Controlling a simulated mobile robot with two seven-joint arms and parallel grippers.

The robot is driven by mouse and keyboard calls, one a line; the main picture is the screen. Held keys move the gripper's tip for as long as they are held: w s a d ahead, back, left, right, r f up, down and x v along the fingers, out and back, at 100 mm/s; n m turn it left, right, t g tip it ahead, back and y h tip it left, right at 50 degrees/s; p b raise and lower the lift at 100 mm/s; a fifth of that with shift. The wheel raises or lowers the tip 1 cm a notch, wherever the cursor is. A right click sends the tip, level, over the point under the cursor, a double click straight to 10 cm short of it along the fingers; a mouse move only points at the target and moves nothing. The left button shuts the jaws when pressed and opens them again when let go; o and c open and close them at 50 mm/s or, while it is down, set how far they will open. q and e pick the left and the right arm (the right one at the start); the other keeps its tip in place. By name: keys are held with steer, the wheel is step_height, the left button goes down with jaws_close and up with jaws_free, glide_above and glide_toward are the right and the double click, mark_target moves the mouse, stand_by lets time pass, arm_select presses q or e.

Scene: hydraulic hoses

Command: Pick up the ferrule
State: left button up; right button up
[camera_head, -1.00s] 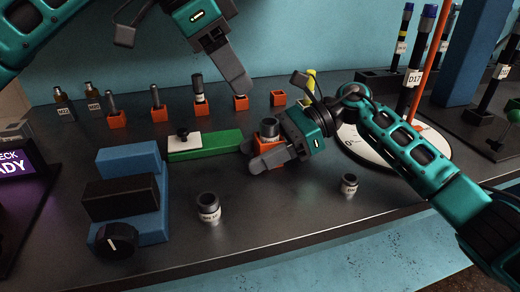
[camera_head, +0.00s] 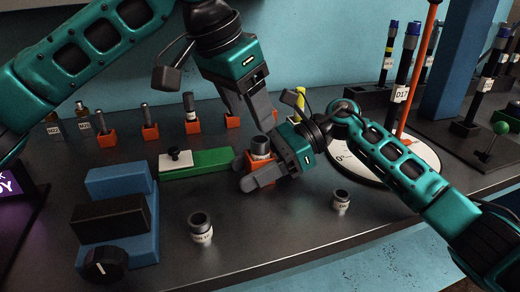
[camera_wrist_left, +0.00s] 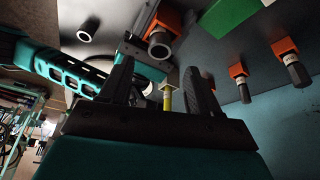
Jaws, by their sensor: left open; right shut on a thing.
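A dark ferrule (camera_head: 260,148) stands upright in a small orange block (camera_head: 249,160). My right gripper (camera_head: 262,165) is shut on that orange block, just above or at the table. Both also show in the left wrist view, the ferrule (camera_wrist_left: 159,48) and the block (camera_wrist_left: 172,17). My left gripper (camera_head: 250,118) is open just above and behind the ferrule; its empty fingers (camera_wrist_left: 160,78) point towards it. Two more labelled ferrules stand on the table, a larger one (camera_head: 201,230) at the front left and a smaller one (camera_head: 341,201) to the right.
A green bar with a white plate (camera_head: 210,162) lies left of my right gripper. A blue fixture with a black knob (camera_head: 106,264) is at the front left. Several orange holders (camera_head: 151,132) line the back. A round dial (camera_head: 405,182) and labelled hoses (camera_head: 402,93) are right.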

mark_target(260, 151)
arm_select(q)
steer(key=shift+x, duration=2.75)
steer(key=shift+s, duration=0.1)
steer(key=c, duration=1.1)
